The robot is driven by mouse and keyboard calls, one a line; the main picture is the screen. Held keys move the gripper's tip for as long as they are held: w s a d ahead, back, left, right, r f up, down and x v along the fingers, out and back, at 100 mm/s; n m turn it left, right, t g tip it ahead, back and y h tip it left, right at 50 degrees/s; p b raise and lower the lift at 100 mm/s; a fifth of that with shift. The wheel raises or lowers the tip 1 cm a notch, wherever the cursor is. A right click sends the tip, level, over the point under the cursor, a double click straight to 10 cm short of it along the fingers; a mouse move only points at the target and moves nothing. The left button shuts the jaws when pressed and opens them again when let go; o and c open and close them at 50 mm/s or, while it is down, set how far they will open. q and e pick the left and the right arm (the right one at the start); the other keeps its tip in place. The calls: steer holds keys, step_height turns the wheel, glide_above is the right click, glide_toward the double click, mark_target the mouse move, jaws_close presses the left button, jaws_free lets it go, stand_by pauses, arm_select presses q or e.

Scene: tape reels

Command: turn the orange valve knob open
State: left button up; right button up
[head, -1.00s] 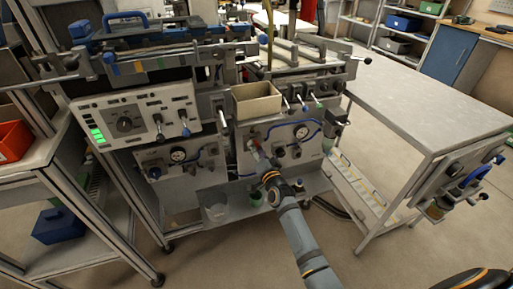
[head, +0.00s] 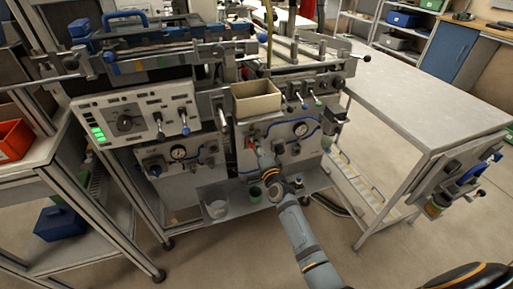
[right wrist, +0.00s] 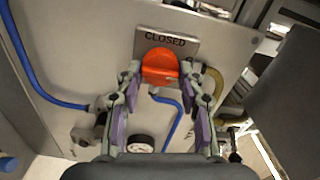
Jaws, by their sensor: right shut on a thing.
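The orange valve knob (right wrist: 160,66) is on a grey panel in the right wrist view, just below a plate marked CLOSED (right wrist: 166,41). My right gripper (right wrist: 160,78) has its two fingers on either side of the knob and is shut on it. In the head view the right gripper (head: 259,153) reaches the front panel of the bench machine. The knob there (head: 250,143) is small and partly hidden by the gripper. My left gripper is not in view.
A blue hose (right wrist: 37,82) curves down the panel's left side in the wrist view. A beige bin (head: 257,99) sits above the panel. A grey table (head: 425,105) stands at right. A blue box (head: 60,223) lies on a low shelf at left.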

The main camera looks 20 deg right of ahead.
stand_by(0.3)
steer(key=o, duration=1.2)
steer(key=s, duration=1.2)
steer(key=shift+d, duration=0.25)
steer(key=shift+f, duration=0.1)
